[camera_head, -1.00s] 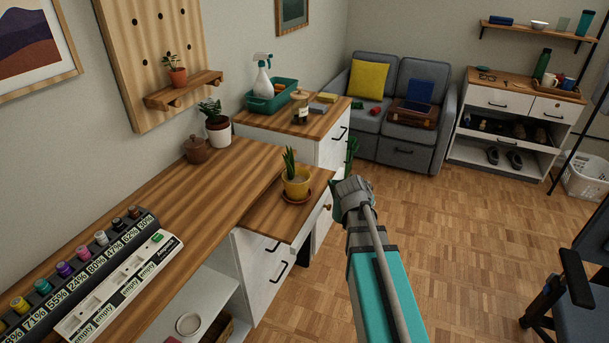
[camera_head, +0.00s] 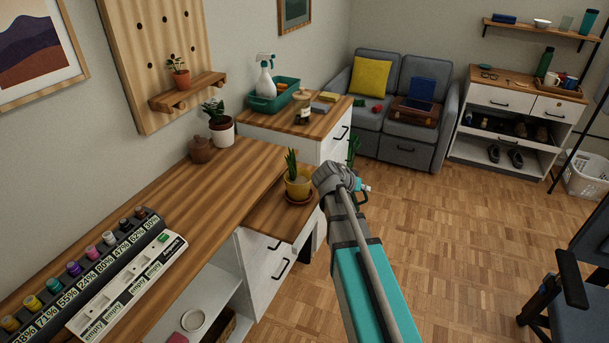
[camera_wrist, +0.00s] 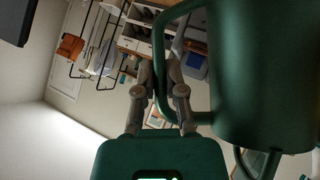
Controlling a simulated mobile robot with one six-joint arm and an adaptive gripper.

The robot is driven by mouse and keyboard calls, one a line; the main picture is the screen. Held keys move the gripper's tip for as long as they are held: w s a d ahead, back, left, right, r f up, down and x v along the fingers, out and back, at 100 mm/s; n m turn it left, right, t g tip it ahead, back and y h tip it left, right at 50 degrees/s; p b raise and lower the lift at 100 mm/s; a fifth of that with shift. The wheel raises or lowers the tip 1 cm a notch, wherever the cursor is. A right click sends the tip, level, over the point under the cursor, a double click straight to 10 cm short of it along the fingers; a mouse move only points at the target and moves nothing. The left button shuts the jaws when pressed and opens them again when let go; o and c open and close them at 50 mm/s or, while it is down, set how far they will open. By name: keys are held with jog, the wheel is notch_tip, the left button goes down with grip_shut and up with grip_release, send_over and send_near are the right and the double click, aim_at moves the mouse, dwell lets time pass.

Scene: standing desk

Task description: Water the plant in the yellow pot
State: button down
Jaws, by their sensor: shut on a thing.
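The yellow pot (camera_head: 298,187) stands upright on a saucer (camera_head: 300,199) on the small wooden surface beside the long desk. A spiky green plant (camera_head: 292,163) grows in it. My gripper (camera_wrist: 160,82) is shut on the handle of a green watering can (camera_wrist: 262,75), which fills the right of the wrist view. In the head view my wrist is just right of the pot, and the can is mostly hidden behind my arm. I cannot tell how far the can is from the pot, and no water shows.
The long desk (camera_head: 190,190) holds a brown jar (camera_head: 201,150), a plant in a white pot (camera_head: 222,131) and a rack of coloured bottles (camera_head: 75,268). A cabinet behind holds a spray bottle (camera_head: 265,75) in a teal tray.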

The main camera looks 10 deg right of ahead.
jog(key=w+a+r+h, duration=0.1)
jog(key=r, duration=0.1)
jog(key=w+a+r+n+g+h+p, duration=0.1)
jog(key=a, duration=0.1)
jog(key=shift+w+r, duration=0.2)
jog(key=shift+r, duration=0.2)
jog(key=shift+w+a+r+n+g+h+p, duration=0.1)
jog(key=shift+a+r+n+h+p, duration=0.15)
jog(key=shift+r, duration=0.35)
jog(key=shift+w+a+r+n+g+h+p, duration=0.1)
jog(key=shift+w+a+r+n+h+p, duration=0.1)
jog(key=shift+r+h+p, duration=0.35)
jog(key=shift+w+a+r+n+g+h+p, duration=0.15)
jog(key=shift+r+n, duration=0.1)
jog(key=shift+r, duration=0.45)
jog(key=shift+s, duration=0.1)
jog(key=shift+w+a+r+n+h, duration=0.2)
jog(key=shift+a+r+h, duration=0.1)
jog(key=shift+r, duration=0.15)
jog(key=shift+w+a+r+n+h, duration=0.2)
jog(key=shift+a+r+h, duration=0.05)
jog(key=shift+r, duration=0.15)
jog(key=shift+w+a+r, duration=0.2)
jog(key=shift+w+a, duration=0.25)
jog(key=shift+a, duration=0.15)
jog(key=shift+w+a+r+n+h, duration=0.25)
jog(key=shift+a+r+n+h, duration=0.1)
jog(key=shift+a+n+h, duration=0.05)
dwell(0.9)
